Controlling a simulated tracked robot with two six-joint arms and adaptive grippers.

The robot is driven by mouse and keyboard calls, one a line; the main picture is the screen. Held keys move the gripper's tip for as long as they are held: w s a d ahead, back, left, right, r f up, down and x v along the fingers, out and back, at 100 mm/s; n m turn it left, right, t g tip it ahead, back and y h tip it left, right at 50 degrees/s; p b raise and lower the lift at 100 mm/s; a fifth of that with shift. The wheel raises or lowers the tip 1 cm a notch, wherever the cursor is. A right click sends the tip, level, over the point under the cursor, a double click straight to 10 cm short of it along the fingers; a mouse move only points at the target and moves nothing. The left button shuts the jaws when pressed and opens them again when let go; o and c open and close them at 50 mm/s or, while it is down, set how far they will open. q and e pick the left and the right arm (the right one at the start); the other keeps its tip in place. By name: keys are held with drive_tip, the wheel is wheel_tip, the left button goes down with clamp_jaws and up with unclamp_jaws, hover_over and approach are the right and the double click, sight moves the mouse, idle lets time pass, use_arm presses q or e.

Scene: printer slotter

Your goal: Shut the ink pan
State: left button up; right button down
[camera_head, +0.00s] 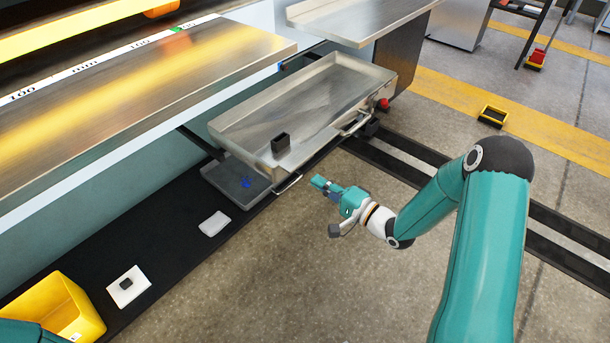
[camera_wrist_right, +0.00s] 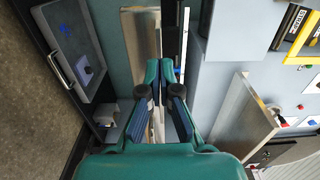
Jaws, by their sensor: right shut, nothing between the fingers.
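The ink pan (camera_head: 232,183) is a low dark grey tray with blue ink stains. It sits below the larger metal tray and sticks out from under it. Its thin handle (camera_head: 288,184) faces my right gripper. A stained tray with a handle also shows at the left of the right wrist view (camera_wrist_right: 71,50). My right gripper (camera_head: 321,184) is shut and empty, a little to the right of the handle and apart from it in the picture. It shows in the right wrist view (camera_wrist_right: 161,70) too. My left gripper is out of view.
The large metal tray (camera_head: 300,95) holds a black block (camera_head: 280,143) and has its own handle (camera_head: 355,124). Dark floor rails (camera_head: 405,167) run behind my right arm. A yellow bin (camera_head: 55,305) stands at lower left.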

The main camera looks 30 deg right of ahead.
sight(296, 168)
drive_tip(key=b+x, duration=0.1)
drive_tip(key=x, duration=0.4)
drive_tip(key=shift+w+a, duration=0.15)
drive_tip(key=shift+w, duration=0.25)
